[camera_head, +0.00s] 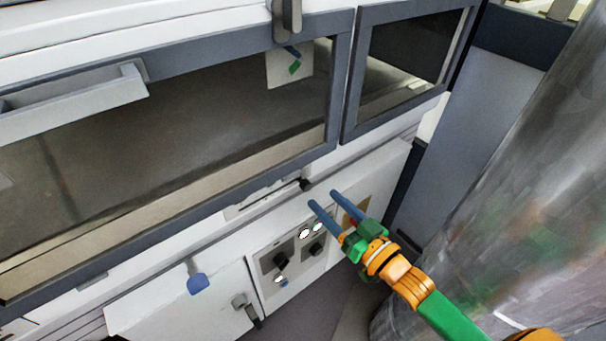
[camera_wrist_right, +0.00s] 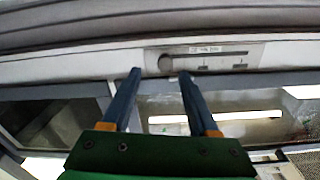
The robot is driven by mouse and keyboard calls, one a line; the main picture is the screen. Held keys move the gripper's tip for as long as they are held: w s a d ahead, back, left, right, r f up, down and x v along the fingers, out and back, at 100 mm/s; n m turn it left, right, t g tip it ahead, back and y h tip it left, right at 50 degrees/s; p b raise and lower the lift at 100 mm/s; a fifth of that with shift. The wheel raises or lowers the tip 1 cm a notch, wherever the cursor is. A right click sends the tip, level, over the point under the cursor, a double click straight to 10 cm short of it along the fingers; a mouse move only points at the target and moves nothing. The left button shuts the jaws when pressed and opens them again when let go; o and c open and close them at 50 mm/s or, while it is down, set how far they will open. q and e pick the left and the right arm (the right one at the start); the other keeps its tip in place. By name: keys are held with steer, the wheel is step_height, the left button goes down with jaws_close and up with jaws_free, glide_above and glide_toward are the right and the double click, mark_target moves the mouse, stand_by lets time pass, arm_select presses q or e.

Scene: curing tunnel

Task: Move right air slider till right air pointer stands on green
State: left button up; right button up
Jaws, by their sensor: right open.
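The right air slider appears to be the pale strip (camera_head: 262,197) below the large window, with a dark knob (camera_head: 304,184) at its right end. In the right wrist view its slotted plate (camera_wrist_right: 225,57) shows with a round dark knob (camera_wrist_right: 164,63) at the slot's left end. My right gripper (camera_head: 323,199) is open and empty, its blue fingers just below and right of the knob. In the wrist view the knob shows between the fingertips (camera_wrist_right: 159,72); contact cannot be told.
A control panel (camera_head: 268,262) with dark knobs and lit buttons lies below my right gripper. A grey handle (camera_head: 75,93) juts from the large window frame, and a dark latch (camera_head: 287,18) sits above. A large grey cylinder (camera_head: 510,190) stands at the right.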

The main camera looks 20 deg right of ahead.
mark_target(307, 188)
steer(key=w+a, duration=0.2)
steer(key=w, duration=0.2)
steer(key=shift+w+a+r, duration=0.15)
steer(key=shift+a+r, duration=0.05)
steer(key=shift+a, duration=0.2)
steer(key=shift+w+d+f, duration=0.1)
steer(key=shift+w, duration=0.3)
steer(key=shift+s, duration=0.2)
steer(key=shift+c, duration=0.2)
jaws_close()
stand_by(0.3)
